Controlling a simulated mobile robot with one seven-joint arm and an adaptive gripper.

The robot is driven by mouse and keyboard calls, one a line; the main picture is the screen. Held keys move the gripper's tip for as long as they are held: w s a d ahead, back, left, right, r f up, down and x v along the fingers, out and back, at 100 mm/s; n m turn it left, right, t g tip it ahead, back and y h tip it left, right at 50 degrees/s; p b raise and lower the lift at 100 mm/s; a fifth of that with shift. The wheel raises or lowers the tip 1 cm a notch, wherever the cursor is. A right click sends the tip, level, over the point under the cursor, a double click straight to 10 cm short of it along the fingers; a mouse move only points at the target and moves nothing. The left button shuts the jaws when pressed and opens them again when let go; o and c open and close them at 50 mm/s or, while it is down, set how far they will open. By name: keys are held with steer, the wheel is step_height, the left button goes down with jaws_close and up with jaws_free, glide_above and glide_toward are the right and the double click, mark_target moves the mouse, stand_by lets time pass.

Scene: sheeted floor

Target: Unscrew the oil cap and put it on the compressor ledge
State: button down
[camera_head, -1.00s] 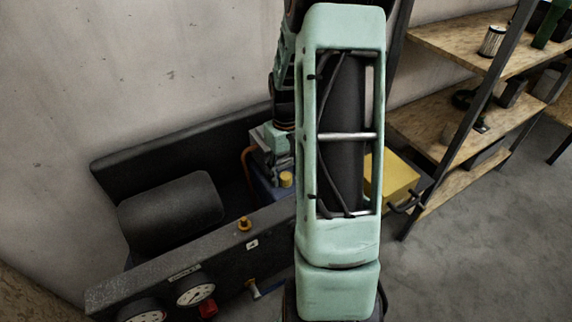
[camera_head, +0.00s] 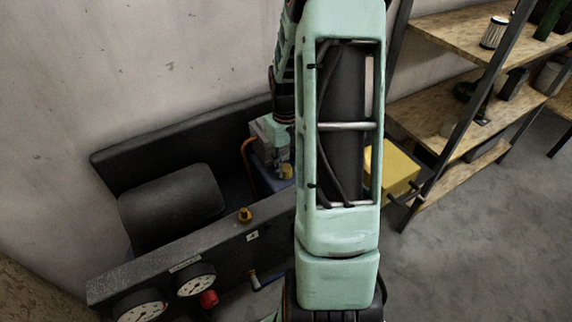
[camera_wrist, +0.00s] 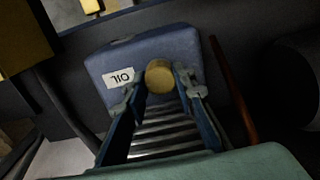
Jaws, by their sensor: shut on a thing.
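The oil cap (camera_wrist: 159,76) is a round, dull yellow cap at the blue block (camera_wrist: 185,47), beside a white label marked OIL. In the wrist view my gripper (camera_wrist: 161,88) has one finger on each side of the cap and is shut on it. In the head view the cap (camera_head: 287,172) is small, with my gripper (camera_head: 283,160) at it, partly behind my arm. I cannot tell whether the cap is seated or loose. The compressor's dark ledge (camera_head: 190,246) runs along the front, above the gauges.
A brass fitting (camera_head: 245,216) stands on the ledge. Two gauges (camera_head: 196,280) and a red knob (camera_head: 209,298) are on the front panel. A black cylinder (camera_head: 171,203) lies behind it. A yellow box (camera_head: 392,172) and wooden shelves (camera_head: 440,108) are at the right. My arm hides the middle.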

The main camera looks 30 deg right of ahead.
steer(key=n+p, duration=0.2)
steer(key=n, duration=0.3)
steer(key=shift+r, duration=0.2)
steer(key=n+p, duration=0.3)
steer(key=n, duration=0.1)
steer(key=n+p, duration=0.3)
steer(key=n, duration=0.1)
steer(key=shift+r+n, duration=0.15)
steer(key=shift+n, duration=0.15)
steer(key=n+p, duration=0.2)
steer(key=n, duration=0.1)
steer(key=shift+n+p, duration=0.45)
steer(key=shift+n, duration=0.35)
steer(key=shift+f+n, duration=0.35)
steer(key=shift+n, duration=0.25)
steer(key=c, duration=1.5)
jaws_free()
steer(key=shift+c, duration=0.9)
